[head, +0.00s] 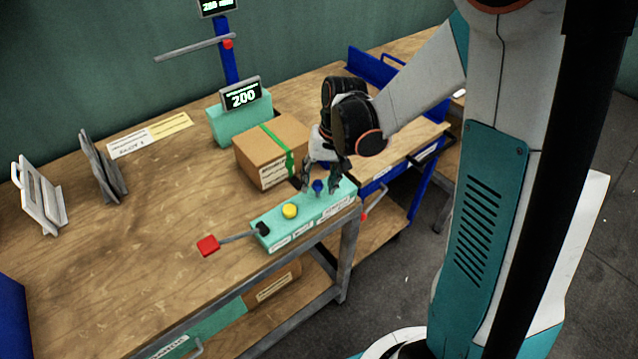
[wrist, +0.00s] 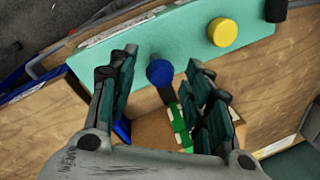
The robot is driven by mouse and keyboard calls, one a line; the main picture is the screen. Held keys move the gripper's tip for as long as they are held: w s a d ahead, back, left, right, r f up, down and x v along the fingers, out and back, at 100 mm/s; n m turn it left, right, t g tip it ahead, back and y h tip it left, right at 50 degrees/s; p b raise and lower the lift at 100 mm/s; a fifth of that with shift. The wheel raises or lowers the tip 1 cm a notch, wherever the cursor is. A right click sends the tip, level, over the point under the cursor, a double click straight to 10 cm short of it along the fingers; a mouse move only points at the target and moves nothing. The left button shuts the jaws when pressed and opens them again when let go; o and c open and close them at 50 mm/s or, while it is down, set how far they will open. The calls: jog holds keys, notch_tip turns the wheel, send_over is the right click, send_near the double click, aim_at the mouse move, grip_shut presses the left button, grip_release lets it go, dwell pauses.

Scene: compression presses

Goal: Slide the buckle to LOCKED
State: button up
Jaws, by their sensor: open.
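A blue round knob (head: 318,187) stands on a stem on the teal control panel (head: 272,235) at the table's front edge. It may be the buckle, but its label is too small to read. In the wrist view the blue knob (wrist: 160,73) shows between the two fingers. My gripper (head: 319,181) is open and points down at the panel's right part, with a finger on each side of the knob. In the wrist view, gaps show between the knob and both fingers of my gripper (wrist: 160,65). I cannot tell whether the fingertips are level with it.
A yellow button (head: 290,211) and a red-ended lever (head: 208,246) are on the panel's left part. A cardboard box (head: 262,158) with a green strap (head: 280,147) stands behind my gripper. A display reading 200 (head: 242,97) stands at the back. The table's left middle is clear.

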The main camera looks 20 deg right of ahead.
jog(key=shift+f, duration=0.2)
grip_shut()
jog(key=shift+w+d, duration=0.25)
jog(key=shift+d, duration=0.6)
jog(key=shift+w+d, duration=0.3)
jog(key=shift+d, duration=0.5)
jog(key=shift+w+d, duration=0.25)
jog(key=shift+d, duration=0.6)
grip_release()
jog(key=shift+d, duration=0.15)
